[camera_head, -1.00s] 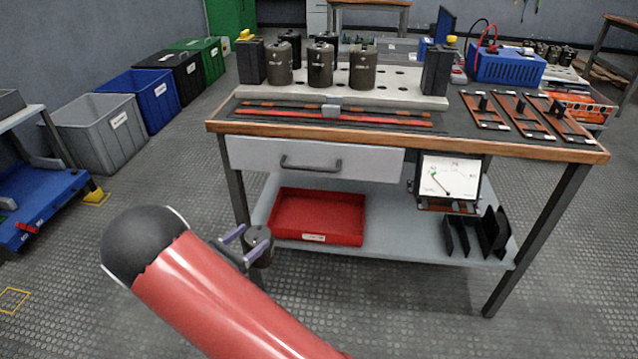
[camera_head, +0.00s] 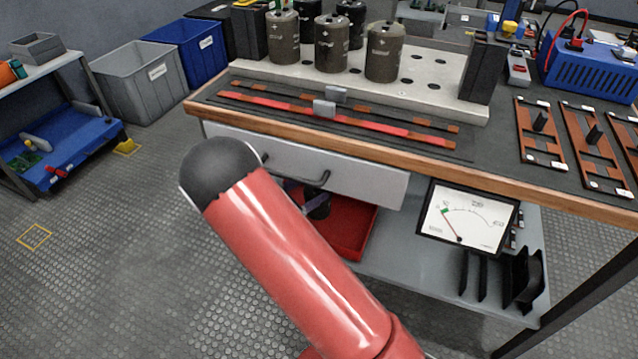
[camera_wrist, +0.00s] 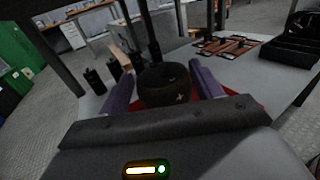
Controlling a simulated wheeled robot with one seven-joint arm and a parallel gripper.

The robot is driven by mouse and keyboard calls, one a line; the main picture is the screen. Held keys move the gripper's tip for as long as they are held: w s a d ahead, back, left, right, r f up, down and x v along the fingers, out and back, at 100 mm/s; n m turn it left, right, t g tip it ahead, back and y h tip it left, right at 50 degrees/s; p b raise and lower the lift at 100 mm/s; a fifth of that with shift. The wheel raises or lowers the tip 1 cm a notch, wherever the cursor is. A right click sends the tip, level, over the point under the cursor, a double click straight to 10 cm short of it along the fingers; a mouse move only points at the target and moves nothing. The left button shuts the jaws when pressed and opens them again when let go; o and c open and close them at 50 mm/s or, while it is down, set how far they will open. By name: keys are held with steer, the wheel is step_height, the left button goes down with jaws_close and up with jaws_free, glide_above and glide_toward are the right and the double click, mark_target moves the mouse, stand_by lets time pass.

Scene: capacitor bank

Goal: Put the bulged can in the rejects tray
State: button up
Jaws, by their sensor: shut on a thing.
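The dark can (camera_wrist: 165,86) is between the two purple fingers of my gripper (camera_wrist: 163,84) in the wrist view; the gripper is shut on it. Whether the can is bulged cannot be told. In the head view my gripper (camera_head: 306,196) and the can (camera_head: 318,208) are partly hidden behind my red arm, below the drawer front. The red tray (camera_head: 350,232) sits on the lower shelf, largely covered by my arm and the bench. In the wrist view red tray parts (camera_wrist: 248,103) show behind the fingers. Whether the can touches the tray is unclear.
The bench top edge (camera_head: 420,160) and drawer (camera_head: 350,178) overhang the shelf (camera_head: 400,275). A meter (camera_head: 468,216) and black brackets (camera_head: 510,275) stand right of the tray. Several cans (camera_head: 384,52) stand on a pale rack above.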

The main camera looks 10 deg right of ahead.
steer(key=shift+f+b, duration=1.6)
steer(key=shift+f, duration=0.55)
steer(key=shift+a+f, duration=0.1)
steer(key=shift+f, duration=0.45)
stand_by(0.6)
steer(key=o, duration=1.9)
steer(key=shift+c, duration=0.2)
steer(key=shift+s, duration=0.1)
steer(key=shift+a, duration=0.1)
steer(key=v, duration=0.7)
steer(key=shift+s+a, duration=0.15)
steer(key=shift+a, duration=0.1)
